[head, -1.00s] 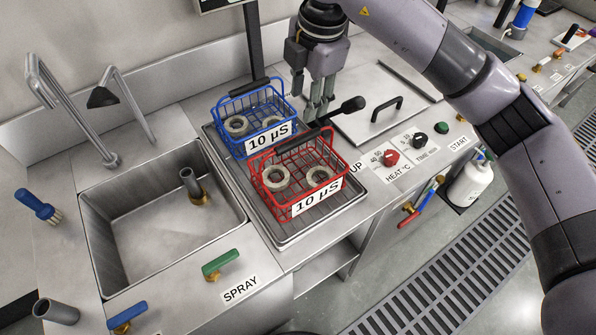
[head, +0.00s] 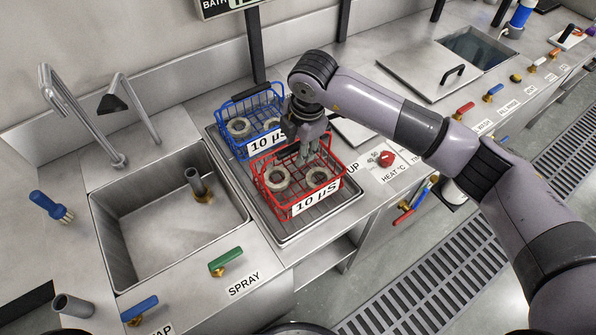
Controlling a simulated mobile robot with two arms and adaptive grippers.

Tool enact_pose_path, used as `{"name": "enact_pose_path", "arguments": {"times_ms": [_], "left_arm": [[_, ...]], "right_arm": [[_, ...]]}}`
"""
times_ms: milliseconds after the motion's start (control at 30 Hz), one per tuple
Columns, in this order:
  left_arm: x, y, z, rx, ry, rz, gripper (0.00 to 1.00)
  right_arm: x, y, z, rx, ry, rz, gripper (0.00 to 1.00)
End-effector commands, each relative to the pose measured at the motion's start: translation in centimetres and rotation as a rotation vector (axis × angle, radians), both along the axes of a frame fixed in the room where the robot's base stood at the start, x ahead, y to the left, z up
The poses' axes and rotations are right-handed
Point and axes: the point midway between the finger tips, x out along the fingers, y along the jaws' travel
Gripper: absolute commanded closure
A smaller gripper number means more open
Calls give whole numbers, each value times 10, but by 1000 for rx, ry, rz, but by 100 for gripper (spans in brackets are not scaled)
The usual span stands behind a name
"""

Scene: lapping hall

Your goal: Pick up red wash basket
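The red wash basket (head: 318,206) stands on the metal drain tray at the middle of the head view. It holds two grey rings (head: 276,179) and carries a "10 µS" label on its front. My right gripper (head: 304,158) points down at the back of the red basket, where its dark handle grip is. The gripper hides most of that grip, so I cannot tell whether its fingers are around it or shut on it. My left gripper is not in view.
A blue basket (head: 232,146) with grey rings stands right behind the red one on the same tray (head: 290,239). A sink (head: 150,245) with taps lies to the left. Heat knob (head: 386,159) and a lidded bath (head: 425,72) are to the right.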

Motion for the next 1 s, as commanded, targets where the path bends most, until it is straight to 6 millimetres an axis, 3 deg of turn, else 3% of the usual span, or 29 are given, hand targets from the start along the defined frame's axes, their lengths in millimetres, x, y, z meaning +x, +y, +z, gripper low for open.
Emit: {"name": "enact_pose_path", "arguments": {"times_ms": [233, 800, 1000], "left_arm": [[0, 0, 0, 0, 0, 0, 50], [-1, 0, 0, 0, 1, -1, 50], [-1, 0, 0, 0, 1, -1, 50]], "right_arm": [[0, 1, -2, 1, 0, 1, 62], [0, 1, -1, 1, 0, 0, 100], [0, 1, -1, 1, 0, 0, 100]]}}
